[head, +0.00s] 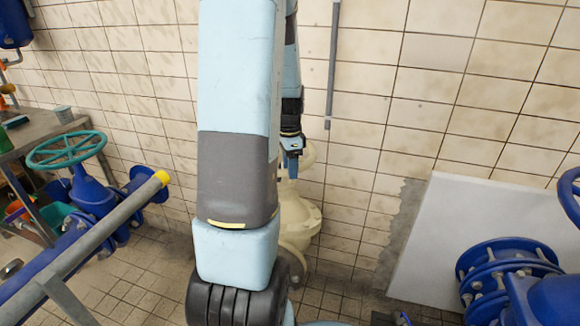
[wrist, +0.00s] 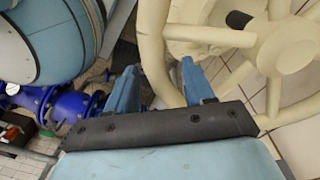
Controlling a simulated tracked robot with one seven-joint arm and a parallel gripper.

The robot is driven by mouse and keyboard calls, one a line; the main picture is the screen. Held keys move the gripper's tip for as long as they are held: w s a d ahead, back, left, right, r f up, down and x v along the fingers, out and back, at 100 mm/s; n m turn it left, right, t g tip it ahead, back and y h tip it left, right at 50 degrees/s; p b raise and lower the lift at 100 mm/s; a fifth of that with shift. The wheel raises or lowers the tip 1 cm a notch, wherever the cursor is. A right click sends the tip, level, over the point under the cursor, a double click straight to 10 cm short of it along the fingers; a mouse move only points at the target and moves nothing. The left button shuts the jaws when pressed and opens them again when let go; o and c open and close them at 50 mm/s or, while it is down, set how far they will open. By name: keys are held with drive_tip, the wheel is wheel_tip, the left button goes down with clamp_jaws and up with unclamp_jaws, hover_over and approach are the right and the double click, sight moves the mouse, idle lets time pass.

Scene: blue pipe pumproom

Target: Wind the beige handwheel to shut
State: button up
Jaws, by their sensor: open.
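The beige handwheel (wrist: 152,40) fills the upper middle and right of the wrist view, with its spokes and hub (wrist: 287,48). In the head view its beige valve body (head: 298,212) stands by the tiled wall, and my arm hides most of the wheel. My gripper (wrist: 160,68) is open at the wheel, with its two blue fingers spread. In the wrist view a stretch of the rim runs between the fingers, closer to the right one, with a gap to the left one. I cannot tell whether either finger touches. The gripper (head: 291,166) also shows in the head view, in front of the valve.
A blue valve with a teal handwheel (head: 67,150) stands at left, beside a bench (head: 45,130). A grey rail with a yellow end (head: 110,225) crosses the left foreground. Blue flanged pipework (head: 510,275) stands at right before a white panel (head: 465,235).

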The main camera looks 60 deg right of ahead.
clamp_jaws()
idle(0.5)
